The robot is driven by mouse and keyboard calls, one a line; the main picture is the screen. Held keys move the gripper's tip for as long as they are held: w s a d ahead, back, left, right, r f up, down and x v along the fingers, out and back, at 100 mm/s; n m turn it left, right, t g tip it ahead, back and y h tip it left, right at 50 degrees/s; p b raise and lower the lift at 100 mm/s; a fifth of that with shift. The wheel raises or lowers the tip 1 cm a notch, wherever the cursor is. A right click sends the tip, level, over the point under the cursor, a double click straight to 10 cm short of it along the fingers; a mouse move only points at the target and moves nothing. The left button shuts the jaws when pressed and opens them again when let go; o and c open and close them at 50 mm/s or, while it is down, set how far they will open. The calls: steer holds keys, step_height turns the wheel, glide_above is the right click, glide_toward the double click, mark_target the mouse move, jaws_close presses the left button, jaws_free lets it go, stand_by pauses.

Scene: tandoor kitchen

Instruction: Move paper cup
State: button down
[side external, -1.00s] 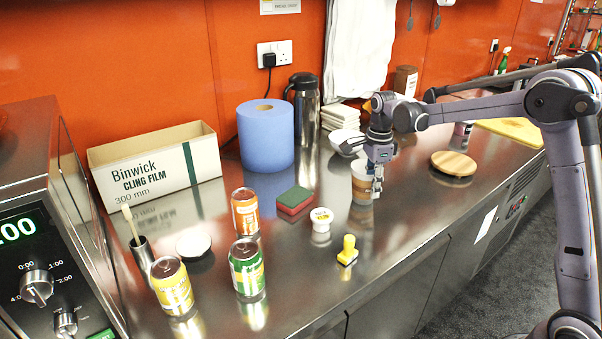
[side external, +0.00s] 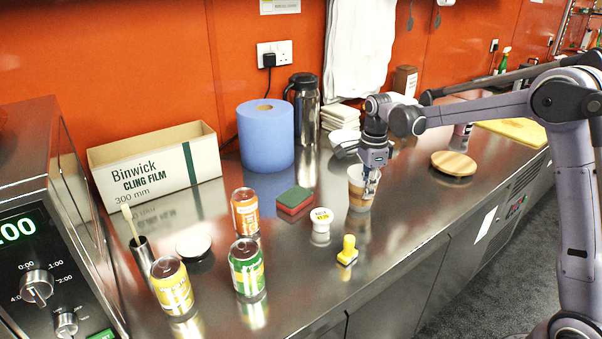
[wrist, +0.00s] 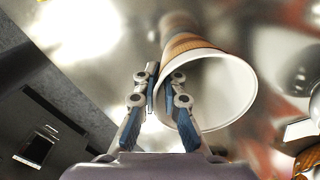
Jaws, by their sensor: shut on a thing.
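The paper cup (side external: 358,190), white with a brown band, stands on the steel counter (side external: 400,215), roughly upright in the side view. My gripper (side external: 371,184) reaches down on its right side. In the wrist view the cup's open mouth (wrist: 222,88) faces the camera and looks empty. There, my gripper (wrist: 158,122) has one blue-padded finger across the rim into the mouth and the other outside, shut on the cup's wall. Whether the cup's base touches the counter is hard to tell.
A yellow stamp-like item (side external: 348,251), a small white tub (side external: 321,221) and a green-red sponge (side external: 295,200) lie to the left. Several cans stand farther left. A round wooden board (side external: 454,163) is at right.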

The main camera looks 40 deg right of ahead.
steer(key=shift+s+a, duration=0.2)
steer(key=shift+a, duration=0.85)
steer(key=c, duration=1.4)
jaws_free()
steer(key=shift+d, duration=0.1)
steer(key=shift+r, duration=0.1)
step_height(320, 180, up, 12)
